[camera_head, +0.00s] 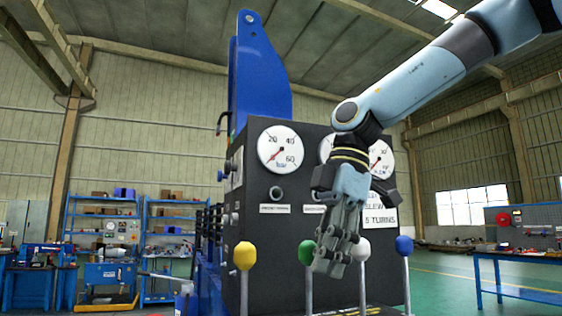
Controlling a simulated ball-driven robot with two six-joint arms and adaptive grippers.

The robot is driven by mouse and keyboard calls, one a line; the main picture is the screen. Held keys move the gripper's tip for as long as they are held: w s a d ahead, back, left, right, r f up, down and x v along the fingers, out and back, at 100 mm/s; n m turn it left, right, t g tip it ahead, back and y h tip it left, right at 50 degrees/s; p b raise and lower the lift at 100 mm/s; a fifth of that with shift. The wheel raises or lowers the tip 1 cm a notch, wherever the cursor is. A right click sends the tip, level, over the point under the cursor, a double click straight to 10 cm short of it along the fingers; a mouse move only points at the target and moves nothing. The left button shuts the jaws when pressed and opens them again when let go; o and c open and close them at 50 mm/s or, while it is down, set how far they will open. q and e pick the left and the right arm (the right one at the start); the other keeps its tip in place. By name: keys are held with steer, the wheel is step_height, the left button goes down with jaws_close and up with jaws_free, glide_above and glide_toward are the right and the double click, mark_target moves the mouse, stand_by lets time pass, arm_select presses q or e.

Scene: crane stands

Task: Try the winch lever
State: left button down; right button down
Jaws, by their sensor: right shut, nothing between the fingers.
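A dark control panel (262,235) carries a row of upright levers with coloured knobs: yellow (244,256), green (307,252), white (361,249) and blue (404,245). I cannot tell from the labels which one is the winch lever. My right gripper (331,263) hangs down from the upper right, shut and empty, in front of the panel. My left gripper is out of view.
Round gauges, one a bar dial (281,149), sit above the levers; my arm partly hides another. A blue crane post (262,75) rises behind the panel. Blue shelves (168,240) stand at the left, a blue workbench (515,287) at the right. Green floor between is clear.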

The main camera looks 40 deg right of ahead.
step_height(320, 180, up, 10)
steer(key=p, duration=0.6)
steer(key=shift+s+a, duration=0.15)
steer(key=shift+s, duration=0.1)
